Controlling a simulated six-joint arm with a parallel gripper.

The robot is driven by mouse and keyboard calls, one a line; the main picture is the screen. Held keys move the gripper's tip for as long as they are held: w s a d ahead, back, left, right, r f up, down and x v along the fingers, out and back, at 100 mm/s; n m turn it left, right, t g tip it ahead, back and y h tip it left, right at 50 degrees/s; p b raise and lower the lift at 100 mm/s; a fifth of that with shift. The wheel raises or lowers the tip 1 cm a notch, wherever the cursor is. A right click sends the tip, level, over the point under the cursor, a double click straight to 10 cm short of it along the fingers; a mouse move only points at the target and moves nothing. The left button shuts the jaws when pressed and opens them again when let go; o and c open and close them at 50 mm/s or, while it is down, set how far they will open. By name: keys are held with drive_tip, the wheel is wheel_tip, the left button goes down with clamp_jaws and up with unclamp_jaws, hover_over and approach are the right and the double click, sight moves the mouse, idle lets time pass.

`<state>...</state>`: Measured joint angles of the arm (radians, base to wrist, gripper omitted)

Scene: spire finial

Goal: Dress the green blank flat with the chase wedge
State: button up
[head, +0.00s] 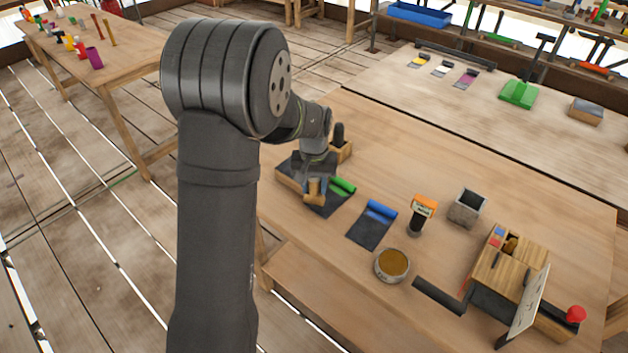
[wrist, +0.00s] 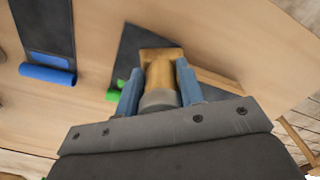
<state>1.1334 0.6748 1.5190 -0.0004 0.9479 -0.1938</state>
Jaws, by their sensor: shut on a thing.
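My gripper (wrist: 157,90) is shut on a tan wooden tool, which looks like the chase wedge (wrist: 160,65). Its flared end points away from the jaws, and a grey band shows near the fingers. In the head view my gripper (head: 315,172) holds the wedge (head: 315,192) over or on a dark mat (head: 325,208); I cannot tell whether they touch. The green blank (head: 342,185) lies at the right of the wedge on this mat. In the wrist view the green blank (wrist: 114,95) is partly hidden behind the left finger.
A blue roll (head: 381,209) lies on a second dark mat. An orange-topped tool (head: 423,206), a round tin (head: 392,265), a grey box (head: 467,207) and a wooden rack (head: 508,262) stand farther right. A dark-handled tool (head: 339,134) stands behind my gripper.

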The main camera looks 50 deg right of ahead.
drive_tip(key=shift+r, duration=0.1)
idle(0.3)
drive_tip(key=shift+r, duration=2.05)
drive_tip(key=shift+f, duration=0.1)
drive_tip(key=shift+f, duration=2.1)
drive_tip(key=shift+r, duration=2.15)
